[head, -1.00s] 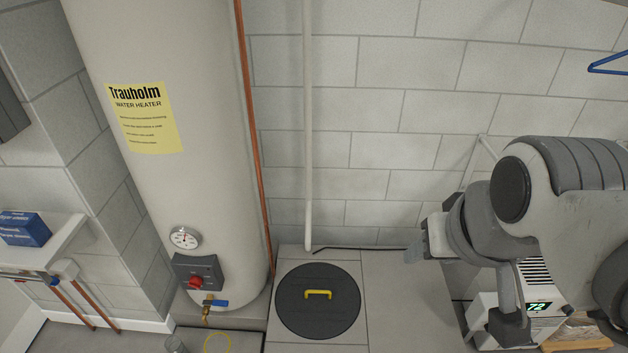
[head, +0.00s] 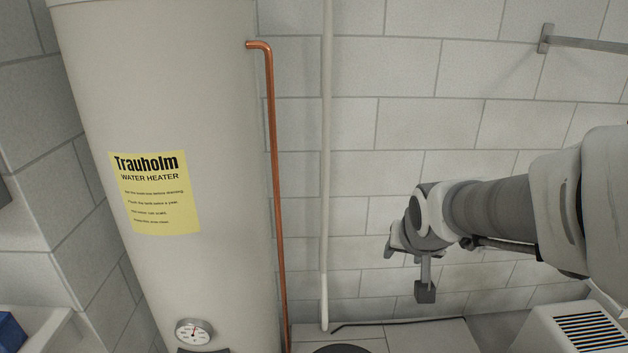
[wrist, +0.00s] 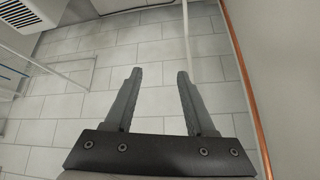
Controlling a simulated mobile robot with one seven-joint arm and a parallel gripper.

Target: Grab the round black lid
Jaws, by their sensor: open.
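The round black lid (head: 342,349) shows only as a thin dark arc at the bottom edge of the head view. Most of it, with its handle, is cut off by the frame. I do not see it in the wrist view. My gripper (wrist: 158,74) is open, with nothing between its two grey fingers. In the head view my gripper (head: 391,250) is up in front of the block wall, above and to the right of the lid, and clear of it.
A large water heater (head: 165,120) stands at the left, with a copper pipe (head: 275,180) beside it. A white pipe (head: 325,150) runs down the wall. A white vented unit (head: 575,335) is at the lower right, and a wall bar (head: 585,43) at the upper right.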

